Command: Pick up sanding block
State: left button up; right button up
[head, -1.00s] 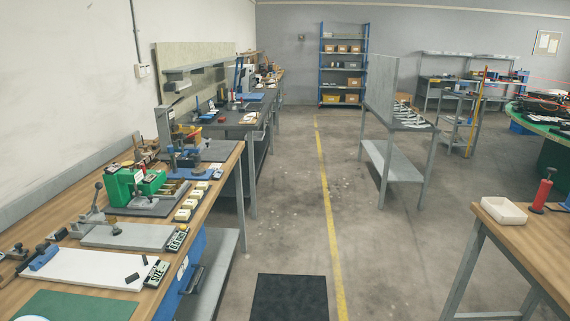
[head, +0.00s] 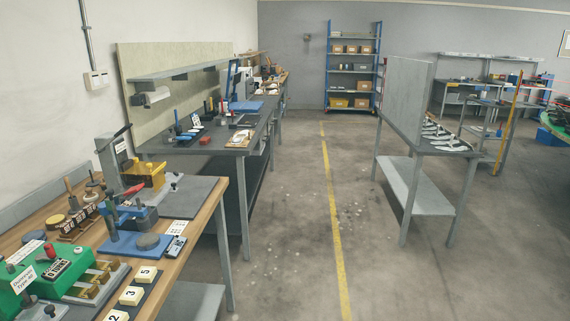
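Neither of my grippers shows in the head view. I cannot make out a sanding block for certain. A small reddish block (head: 205,140) lies on the dark-topped bench (head: 222,147) at mid left, but it is too small to identify.
A wooden workbench (head: 203,222) at the near left carries a green fixture (head: 38,268), a blue-based tool (head: 135,245) and numbered tiles (head: 131,296). A grey table with an upright panel (head: 407,95) stands right. A blue shelf rack (head: 328,65) stands at the back. The aisle along the yellow line (head: 333,220) is clear.

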aim_at(204, 141)
jog(key=i+l+u, duration=0.1)
jog(key=i+u, duration=0.15)
jog(key=i, duration=0.3)
jog(key=i+l+u, duration=0.15)
jog(key=i+u, duration=0.15)
jog(key=i, duration=0.2)
jog(key=i+l+u, duration=0.25)
jog(key=i, duration=0.25)
jog(key=i+l+u, duration=0.25)
jog(key=i+l, duration=0.25)
jog(key=i+l+u, duration=0.1)
jog(key=u, duration=0.3)
jog(key=i+l+u, duration=0.1)
jog(key=u, duration=0.25)
jog(key=l+u, duration=0.4)
jog(key=i+l+u, duration=0.15)
jog(key=l+u, duration=0.25)
jog(key=l, duration=0.85)
jog(key=l+u, duration=0.35)
jog(key=l, duration=0.85)
